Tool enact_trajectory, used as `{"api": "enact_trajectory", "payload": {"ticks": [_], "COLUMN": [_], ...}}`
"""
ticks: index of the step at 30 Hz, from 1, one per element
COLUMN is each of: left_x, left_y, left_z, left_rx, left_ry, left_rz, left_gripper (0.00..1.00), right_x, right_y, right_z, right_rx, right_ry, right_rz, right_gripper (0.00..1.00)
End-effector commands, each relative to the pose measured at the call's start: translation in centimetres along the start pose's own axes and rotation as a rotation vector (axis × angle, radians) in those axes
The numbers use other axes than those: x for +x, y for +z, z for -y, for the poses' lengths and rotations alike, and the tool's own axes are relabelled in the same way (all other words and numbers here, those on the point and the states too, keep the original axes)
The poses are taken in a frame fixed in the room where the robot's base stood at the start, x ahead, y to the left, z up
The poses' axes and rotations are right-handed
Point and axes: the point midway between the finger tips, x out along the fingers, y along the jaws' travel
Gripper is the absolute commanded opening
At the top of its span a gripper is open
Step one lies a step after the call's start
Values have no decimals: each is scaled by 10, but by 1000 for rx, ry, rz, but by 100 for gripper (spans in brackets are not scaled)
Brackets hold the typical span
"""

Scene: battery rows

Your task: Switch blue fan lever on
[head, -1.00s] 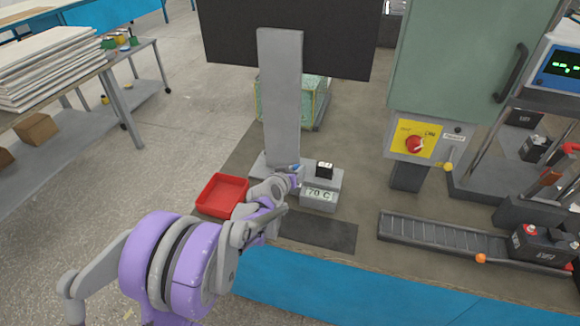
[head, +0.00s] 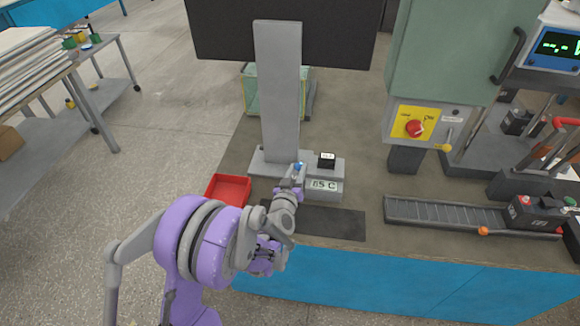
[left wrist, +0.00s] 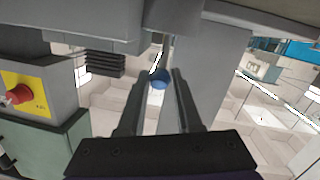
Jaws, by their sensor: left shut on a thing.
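The blue fan lever's round knob (head: 298,167) shows at the front of the tall grey post's base, left of the digital display. In the left wrist view the blue knob (left wrist: 158,80) sits between my two dark fingertips. My left gripper (head: 295,175) is shut on this knob, and its fingers hide part of the lever's stem. The tall grey post (head: 280,95) stands upright behind it. My right gripper is not in view.
The display (head: 323,186) reads about 85 C, with a black block (head: 326,160) above it. A red tray (head: 229,190) lies to the left and a dark mat (head: 325,222) in front. A roller track (head: 445,214) and a yellow panel with a red knob (head: 415,129) are at right.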

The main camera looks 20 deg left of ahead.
Motion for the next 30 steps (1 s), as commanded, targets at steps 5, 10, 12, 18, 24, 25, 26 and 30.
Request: {"api": "enact_trajectory", "payload": {"ticks": [5,10,12,18,24,25,26,30], "left_x": [0,-1,-1,-1,-1,-1,-1,-1], "left_y": [2,3,3,3,3,3,3,3], "left_z": [-5,-7,-7,-7,-7,-7,-7,-7], "left_rx": [2,2,2,2,2,2,2,2], "left_ry": [3,4,4,4,5,5,5,5], "left_rz": [-19,-24,-24,-24,-23,-23,-23,-23], "left_gripper": [0,0,0,0,60,64,64,64], "right_x": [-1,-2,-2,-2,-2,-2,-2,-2], "right_y": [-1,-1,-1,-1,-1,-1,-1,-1], "right_z": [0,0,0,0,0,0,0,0], "right_rx": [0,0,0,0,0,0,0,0], "right_ry": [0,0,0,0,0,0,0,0], "right_rz": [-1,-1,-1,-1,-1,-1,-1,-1], "right_gripper": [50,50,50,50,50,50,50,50]}}
